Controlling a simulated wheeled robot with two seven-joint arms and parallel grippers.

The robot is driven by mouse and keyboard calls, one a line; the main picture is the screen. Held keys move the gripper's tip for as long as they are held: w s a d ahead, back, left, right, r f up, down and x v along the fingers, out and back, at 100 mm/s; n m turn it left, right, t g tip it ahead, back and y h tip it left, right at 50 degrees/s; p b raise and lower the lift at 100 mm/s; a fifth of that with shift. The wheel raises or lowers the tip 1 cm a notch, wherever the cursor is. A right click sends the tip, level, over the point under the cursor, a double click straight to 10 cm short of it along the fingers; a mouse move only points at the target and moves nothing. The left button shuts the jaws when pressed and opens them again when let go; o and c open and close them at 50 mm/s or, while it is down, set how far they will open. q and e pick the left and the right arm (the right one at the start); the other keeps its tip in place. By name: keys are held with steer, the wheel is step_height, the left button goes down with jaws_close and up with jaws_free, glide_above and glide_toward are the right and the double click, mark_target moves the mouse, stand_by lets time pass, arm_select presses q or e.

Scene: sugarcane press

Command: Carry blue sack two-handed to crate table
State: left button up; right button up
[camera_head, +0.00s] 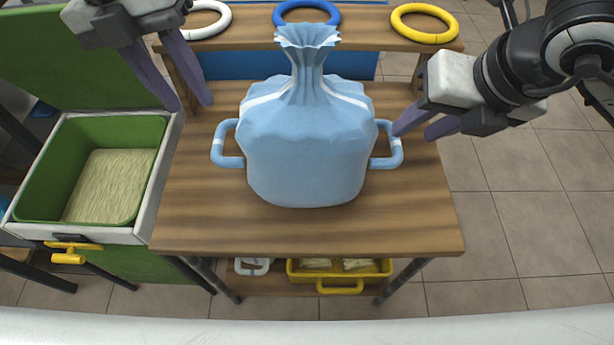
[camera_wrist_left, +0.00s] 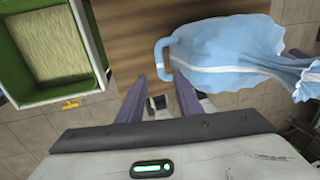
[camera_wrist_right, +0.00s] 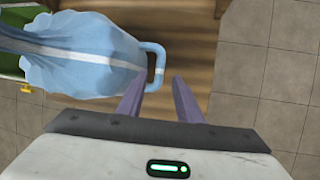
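The blue sack (camera_head: 310,150) stands upright on the wooden table (camera_head: 300,232), its gathered neck at the top and a looped handle on each side. My left gripper (camera_head: 191,105) is open and empty, above and left of the sack's left handle (camera_head: 226,144). In the left wrist view that handle (camera_wrist_left: 161,58) lies ahead of the fingertips, apart from them. My right gripper (camera_head: 412,134) is open beside the right handle (camera_head: 392,143). In the right wrist view that handle (camera_wrist_right: 155,66) lies just ahead of the fingertips; I cannot tell whether they touch. I cannot identify a crate table.
A green bin (camera_head: 140,130) with pale fibrous contents stands left of the table. White (camera_head: 220,20), blue (camera_head: 306,4) and yellow (camera_head: 425,36) rings lie on a raised wooden shelf behind. A yellow crate (camera_head: 340,284) sits below the tabletop. Tiled floor on the right is clear.

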steer(key=v, duration=0.3)
steer(key=shift+s+r, duration=0.1)
steer(key=shift+r, duration=0.2)
